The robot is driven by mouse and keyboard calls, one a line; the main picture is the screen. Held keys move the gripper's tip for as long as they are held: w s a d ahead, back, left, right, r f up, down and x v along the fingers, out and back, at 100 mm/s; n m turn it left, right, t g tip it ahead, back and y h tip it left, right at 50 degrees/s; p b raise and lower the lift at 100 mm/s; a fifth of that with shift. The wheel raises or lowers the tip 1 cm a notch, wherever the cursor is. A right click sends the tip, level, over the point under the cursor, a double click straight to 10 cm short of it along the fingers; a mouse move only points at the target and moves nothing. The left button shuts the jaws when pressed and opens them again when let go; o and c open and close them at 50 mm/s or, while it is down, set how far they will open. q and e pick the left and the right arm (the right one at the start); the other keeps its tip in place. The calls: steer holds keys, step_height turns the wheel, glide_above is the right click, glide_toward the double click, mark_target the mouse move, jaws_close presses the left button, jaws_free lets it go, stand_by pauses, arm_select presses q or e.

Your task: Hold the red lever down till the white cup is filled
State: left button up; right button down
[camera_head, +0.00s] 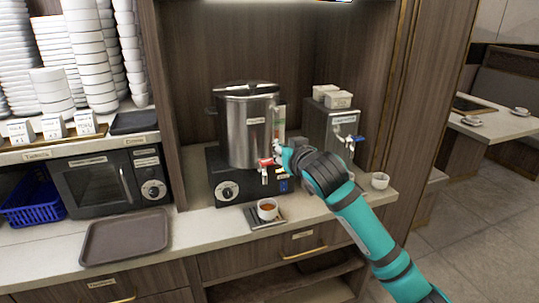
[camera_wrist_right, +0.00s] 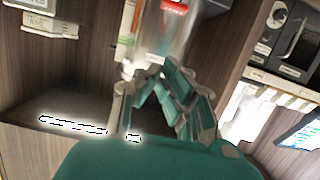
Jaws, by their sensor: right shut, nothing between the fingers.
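The red lever (camera_head: 265,161) sits on the tap at the front of a steel urn (camera_head: 247,130). The white cup (camera_head: 267,204) stands upright below the tap on a dark drip tray (camera_head: 280,223), with reddish-brown liquid inside. My right gripper (camera_head: 280,150) is shut and empty, just right of the red lever; I cannot tell if it touches. In the right wrist view the gripper's fingers (camera_wrist_right: 150,78) point toward the urn, and a red part (camera_wrist_right: 174,7) shows beyond them at the top edge. My left gripper is not in view.
A second dispenser (camera_head: 330,125) with a blue lever (camera_head: 358,138) stands to the right. A small white cup (camera_head: 380,180) is near the counter's right end. A brown tray (camera_head: 125,237), a microwave (camera_head: 108,183) and stacked white dishes (camera_head: 88,50) are at the left.

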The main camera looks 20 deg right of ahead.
steer(key=shift+w, duration=0.1)
steer(key=p, duration=0.3)
glide_above(269, 163)
step_height(269, 163, down, 2)
step_height(269, 163, down, 3)
steer(key=shift+r+p, duration=0.1)
steer(key=shift+p, duration=0.55)
steer(key=shift+f, duration=0.85)
